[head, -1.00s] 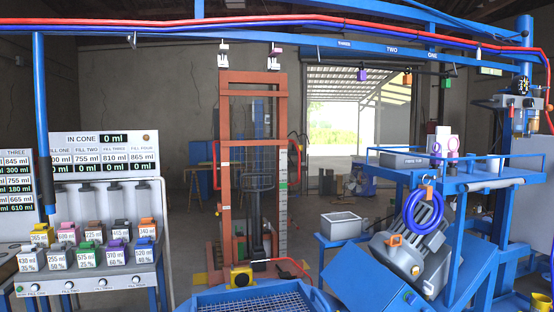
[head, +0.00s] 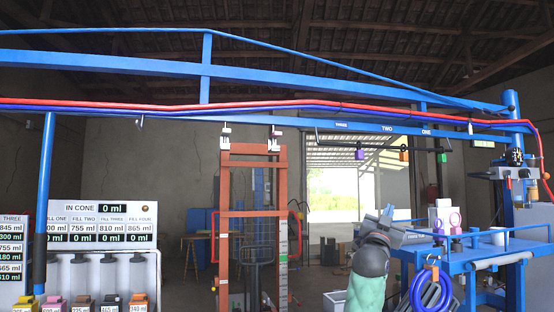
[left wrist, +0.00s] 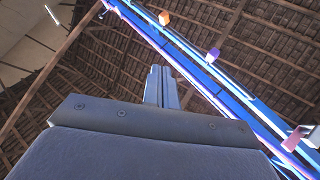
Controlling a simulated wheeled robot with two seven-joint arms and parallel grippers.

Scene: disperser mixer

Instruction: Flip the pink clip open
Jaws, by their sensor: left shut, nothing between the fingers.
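The pink clip (head: 275,133) hangs under the blue overhead beam at the top right of the red-brown frame, with a white part below it. It is small, and I cannot tell whether it is open or shut. A pink clip (left wrist: 295,138) also shows on the beam at the right edge of the left wrist view. My left gripper (head: 387,212) is raised at the lower right, to the right of the clip, below it in the picture and apart from it. Its fingers (left wrist: 160,84) are together, empty and pointing up. My right gripper is out of view.
Purple (head: 360,154), orange (head: 404,156) and green (head: 441,157) blocks hang from a dark rail to the right of the clip. Red and blue hoses (head: 250,105) run along the beam.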

